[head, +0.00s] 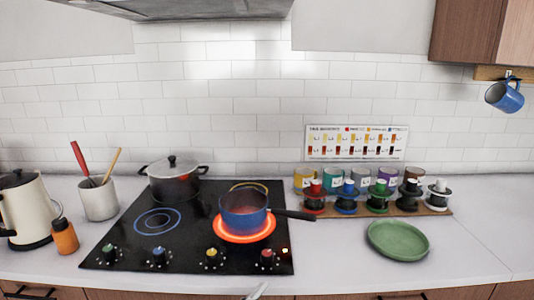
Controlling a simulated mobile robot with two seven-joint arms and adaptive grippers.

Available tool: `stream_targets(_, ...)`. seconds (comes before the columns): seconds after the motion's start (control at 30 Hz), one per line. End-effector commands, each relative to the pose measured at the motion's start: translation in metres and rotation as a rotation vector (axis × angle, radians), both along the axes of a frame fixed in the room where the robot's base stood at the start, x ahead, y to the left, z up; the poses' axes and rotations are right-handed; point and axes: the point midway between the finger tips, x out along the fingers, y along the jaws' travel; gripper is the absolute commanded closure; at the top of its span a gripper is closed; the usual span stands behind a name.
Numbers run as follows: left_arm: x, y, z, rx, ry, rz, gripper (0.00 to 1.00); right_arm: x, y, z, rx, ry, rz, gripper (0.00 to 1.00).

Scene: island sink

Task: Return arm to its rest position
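Neither of my grippers can be made out in the head view. A small pale slanted piece (258,291) shows at the bottom edge in front of the stove; I cannot tell what it is. A blue pot (243,211) with a dark handle pointing right sits on a glowing red burner (243,238) of the black cooktop (190,250). A lidded dark grey pot (174,182) stands at the cooktop's back left.
At left are a kettle (24,212), an orange bottle (64,236) and a utensil crock (98,199). At right, a wooden rack (430,210) holds several coloured jars behind a green plate (398,240). A blue mug (504,97) hangs at upper right. The front-right counter is clear.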

Motion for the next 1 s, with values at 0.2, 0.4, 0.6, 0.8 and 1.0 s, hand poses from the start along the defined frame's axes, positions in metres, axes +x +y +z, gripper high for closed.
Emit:
stream_targets(0.2,-0.04,0.086,-0.117,-0.15,0.462,0.205,0.6,0.001,0.0,0.001,0.001,-0.003,0.0,0.6)
stream_targets(0.4,-0.107,0.155,-0.203,-0.262,0.802,0.386,0.6,0.001,0.0,0.001,0.0,-0.003,0.001,0.6)
stream_targets(0.6,-0.159,0.194,-0.247,-0.325,0.989,0.501,0.6,0.001,0.0,0.001,0.0,-0.002,0.001,0.6)
stream_targets(0.8,-0.172,0.203,-0.256,-0.34,1.034,0.531,0.6,0.0,0.0,0.0,-0.001,0.0,0.001,0.6)
stream_targets(1.0,-0.172,0.202,-0.256,-0.339,1.032,0.529,0.6,0.0,-0.001,-0.001,-0.001,0.001,0.0,0.6)
